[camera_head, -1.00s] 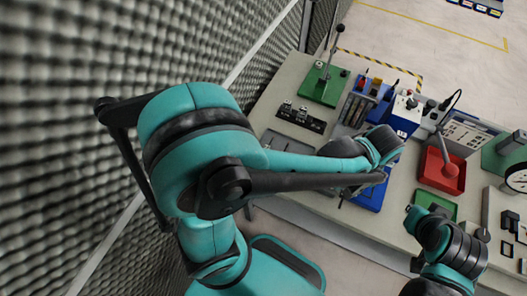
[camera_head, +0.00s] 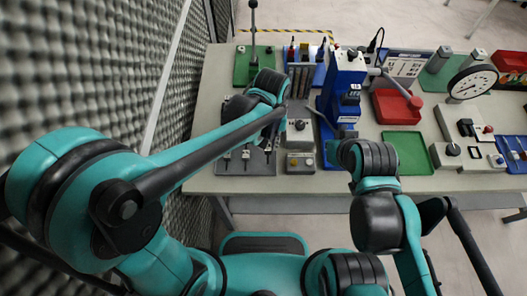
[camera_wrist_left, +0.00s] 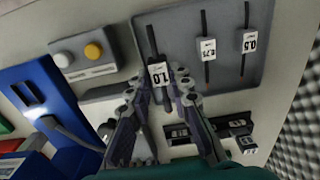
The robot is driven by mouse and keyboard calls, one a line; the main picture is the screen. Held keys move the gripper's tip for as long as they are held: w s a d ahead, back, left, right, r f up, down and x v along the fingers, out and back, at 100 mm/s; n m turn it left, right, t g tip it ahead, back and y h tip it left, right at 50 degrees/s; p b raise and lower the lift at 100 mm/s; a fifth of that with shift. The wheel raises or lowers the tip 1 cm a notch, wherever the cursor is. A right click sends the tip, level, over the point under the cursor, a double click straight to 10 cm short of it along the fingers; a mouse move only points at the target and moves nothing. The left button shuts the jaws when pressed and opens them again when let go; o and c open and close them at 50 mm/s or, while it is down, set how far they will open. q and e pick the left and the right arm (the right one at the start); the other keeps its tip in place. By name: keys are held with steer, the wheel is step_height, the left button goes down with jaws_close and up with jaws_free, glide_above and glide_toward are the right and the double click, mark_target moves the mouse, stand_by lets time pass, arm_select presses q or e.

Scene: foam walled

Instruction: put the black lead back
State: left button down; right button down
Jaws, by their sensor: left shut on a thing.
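My left gripper (camera_wrist_left: 161,88) is shut on a thin black piece with a white tag (camera_wrist_left: 158,73) reading 1.0, which I take as the black lead (camera_wrist_left: 152,40). It is over the edge of a grey tray (camera_wrist_left: 225,70); whether the piece touches the tray is unclear. Two similar black pieces lie in the tray, tagged 0.75 (camera_wrist_left: 207,50) and 0.5 (camera_wrist_left: 249,42). In the head view the grey tray (camera_head: 235,168) is at the bench's front left, and my left forearm hides the fingertips. My right gripper (camera_head: 335,152) is by the bench front, its fingers not clear.
A grey box with an orange button (camera_head: 300,161) stands right of the tray. A green-based lever stand (camera_head: 253,62) is at the back left. A foam wall (camera_head: 80,60) rises at left.

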mark_target(264, 156)
arm_select(q)
steer(key=shift+a+f, duration=0.45)
steer(key=shift+a, duration=0.15)
steer(key=shift+f+b, duration=1)
steer(key=shift+f, duration=0.9)
steer(key=shift+f, duration=0.2)
steer(key=c, duration=1.4)
jaws_free()
steer(key=shift+o, duration=0.2)
steer(key=shift+r, duration=0.1)
steer(key=shift+r, duration=0.3)
step_height(264, 156, up, 12)
steer(key=p, duration=0.4)
steer(key=shift+d+f, duration=0.1)
steer(key=shift+f, duration=0.05)
